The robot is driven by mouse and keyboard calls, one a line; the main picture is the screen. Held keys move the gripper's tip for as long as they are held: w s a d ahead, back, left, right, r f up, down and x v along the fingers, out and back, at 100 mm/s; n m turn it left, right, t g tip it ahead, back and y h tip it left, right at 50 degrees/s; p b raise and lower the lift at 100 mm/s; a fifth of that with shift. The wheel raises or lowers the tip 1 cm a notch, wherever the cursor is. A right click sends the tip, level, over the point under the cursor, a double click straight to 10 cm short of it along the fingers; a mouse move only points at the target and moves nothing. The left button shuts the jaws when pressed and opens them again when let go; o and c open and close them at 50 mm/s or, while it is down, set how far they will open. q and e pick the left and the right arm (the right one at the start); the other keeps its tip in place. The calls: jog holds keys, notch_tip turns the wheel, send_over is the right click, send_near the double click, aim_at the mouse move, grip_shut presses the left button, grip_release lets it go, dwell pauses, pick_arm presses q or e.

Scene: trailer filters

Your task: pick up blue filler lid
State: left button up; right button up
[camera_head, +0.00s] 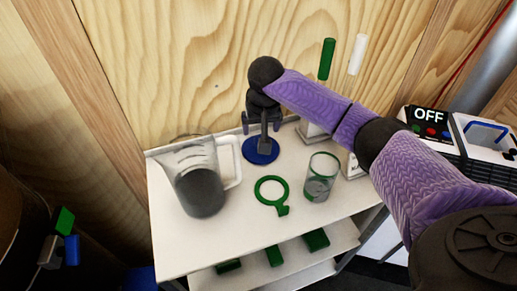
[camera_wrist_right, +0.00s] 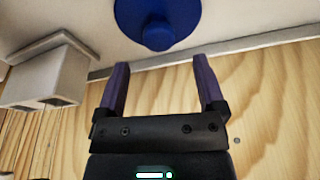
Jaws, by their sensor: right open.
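The blue filler lid (camera_head: 261,151) is a round blue disc on the white shelf top, near the back wall. In the right wrist view the lid (camera_wrist_right: 185,14) shows with its raised knob pointing towards my gripper. My right gripper (camera_head: 262,122) is above the lid in the head view and partly covers it. In the right wrist view my right gripper (camera_wrist_right: 161,63) is open, its fingers apart and empty, with the lid just beyond the fingertips and roughly centred between them. My left gripper is not in view.
A clear jug (camera_head: 200,165) with dark contents stands left of the lid. A green ring (camera_head: 259,193) and a green-rimmed glass (camera_head: 320,178) are in front and to the right. The wooden wall (camera_head: 180,60) is close behind the shelf.

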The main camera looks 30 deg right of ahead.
aim_at(249, 147)
jog(key=b+x, duration=0.2)
jog(key=x, duration=0.1)
jog(key=b+x, duration=0.1)
jog(key=x, duration=0.1)
jog(key=shift+s+a+f, duration=0.15)
jog(key=shift+s+f, duration=0.05)
jog(key=shift+s, duration=0.15)
jog(key=shift+r, duration=0.25)
jog(key=c, duration=1.1)
grip_shut()
